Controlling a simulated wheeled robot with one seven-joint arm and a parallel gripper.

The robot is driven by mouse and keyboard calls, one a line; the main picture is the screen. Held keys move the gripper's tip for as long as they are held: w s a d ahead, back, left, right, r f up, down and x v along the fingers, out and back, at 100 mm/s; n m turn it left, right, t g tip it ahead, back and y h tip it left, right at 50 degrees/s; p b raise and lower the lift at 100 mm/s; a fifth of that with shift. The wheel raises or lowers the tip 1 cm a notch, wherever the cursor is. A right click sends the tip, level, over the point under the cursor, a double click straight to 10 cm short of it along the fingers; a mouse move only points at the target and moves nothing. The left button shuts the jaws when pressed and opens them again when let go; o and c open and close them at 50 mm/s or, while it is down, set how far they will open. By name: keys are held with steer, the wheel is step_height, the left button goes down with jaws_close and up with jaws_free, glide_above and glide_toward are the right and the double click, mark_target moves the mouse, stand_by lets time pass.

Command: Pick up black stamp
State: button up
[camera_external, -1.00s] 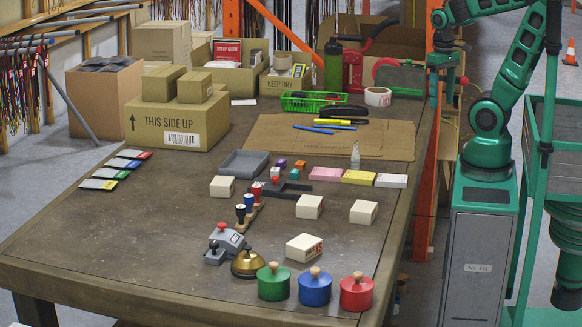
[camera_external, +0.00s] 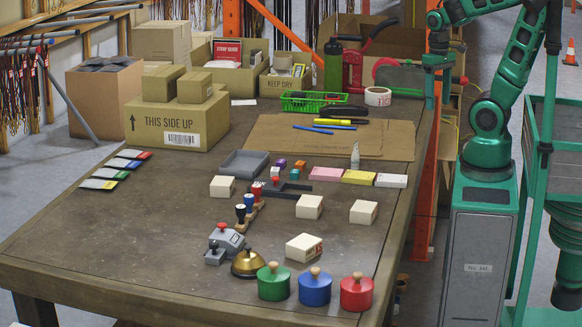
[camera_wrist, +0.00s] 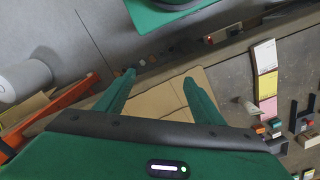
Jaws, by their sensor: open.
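Several stamps stand upright in a wooden rack near the middle of the table. One with a black or very dark handle (camera_external: 240,212) is at its near end, beside a blue one (camera_external: 248,200) and a red one (camera_external: 257,188). My gripper (camera_external: 441,92) is at the table's far right edge, well away from the rack. In the wrist view my gripper (camera_wrist: 158,88) is open and empty, with cardboard beyond its fingers. I cannot make out the black stamp in the wrist view.
A brass bell (camera_external: 249,263) and green (camera_external: 273,282), blue (camera_external: 314,288) and red (camera_external: 357,292) round pots line the near side. White blocks (camera_external: 304,248) surround the rack. A grey tray (camera_external: 244,164) lies behind. The table's left front is clear.

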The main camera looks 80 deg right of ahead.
stand_by(0.3)
steer(key=c, duration=0.8)
steer(key=shift+o, duration=0.2)
steer(key=shift+s, duration=0.1)
